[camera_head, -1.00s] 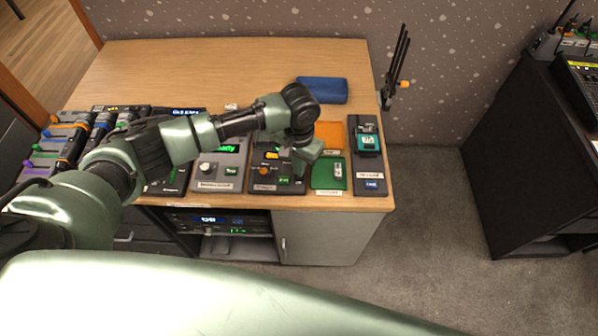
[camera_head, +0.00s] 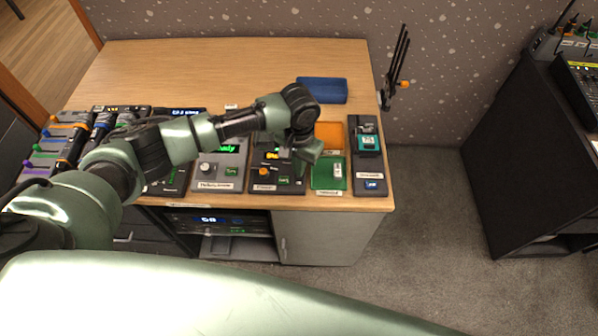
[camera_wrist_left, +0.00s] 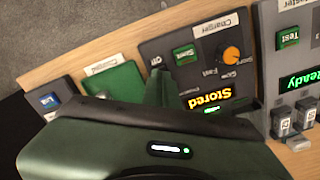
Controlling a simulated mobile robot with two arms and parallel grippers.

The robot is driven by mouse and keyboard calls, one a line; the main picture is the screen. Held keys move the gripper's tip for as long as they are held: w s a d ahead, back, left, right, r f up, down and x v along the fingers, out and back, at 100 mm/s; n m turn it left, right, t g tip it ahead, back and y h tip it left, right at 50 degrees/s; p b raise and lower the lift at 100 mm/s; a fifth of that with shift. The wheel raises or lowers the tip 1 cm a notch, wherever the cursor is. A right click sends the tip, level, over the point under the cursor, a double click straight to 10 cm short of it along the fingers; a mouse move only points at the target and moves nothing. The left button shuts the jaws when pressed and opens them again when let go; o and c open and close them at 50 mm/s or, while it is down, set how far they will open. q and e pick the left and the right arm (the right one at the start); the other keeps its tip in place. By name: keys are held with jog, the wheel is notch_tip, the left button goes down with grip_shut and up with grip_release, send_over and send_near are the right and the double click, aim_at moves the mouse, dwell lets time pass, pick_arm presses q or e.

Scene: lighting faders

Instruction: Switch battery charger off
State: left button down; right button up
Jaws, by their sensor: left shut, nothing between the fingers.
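The battery charger (camera_head: 264,187) is a dark box near the table's front edge, with an orange knob (camera_head: 264,171). In the left wrist view the charger (camera_wrist_left: 205,38) shows a "Charger" label, a green button (camera_wrist_left: 185,55), the orange knob (camera_wrist_left: 232,54) and a lit yellow "Stored" display (camera_wrist_left: 203,101). A small white marking (camera_wrist_left: 157,62), seemingly "Off", sits beside the button. My left gripper (camera_wrist_left: 157,86) is shut and empty, its tip over the charger's edge by that marking. Any switch there is hidden by the finger, and contact cannot be told. My right gripper is not in view.
A tester box (camera_head: 208,183) stands left of the charger. A green tray (camera_head: 327,185) and an orange tray (camera_head: 330,133) lie to its right, then another dark device (camera_head: 369,189). A blue case (camera_head: 322,90) lies behind. The table's back left is clear.

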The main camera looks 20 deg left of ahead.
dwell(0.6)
pick_arm(q)
jog(key=shift+s+f+b, duration=0.1)
jog(key=shift+f+b, duration=0.25)
jog(key=shift+f, duration=0.6)
dwell(0.4)
jog(key=shift+r+p, duration=0.7)
jog(key=shift+p, duration=0.2)
notch_tip(320, 180, up, 6)
jog(key=p, duration=0.6)
jog(key=shift+f+p, duration=0.15)
jog(key=shift+p, duration=0.15)
jog(key=shift+f, duration=0.1)
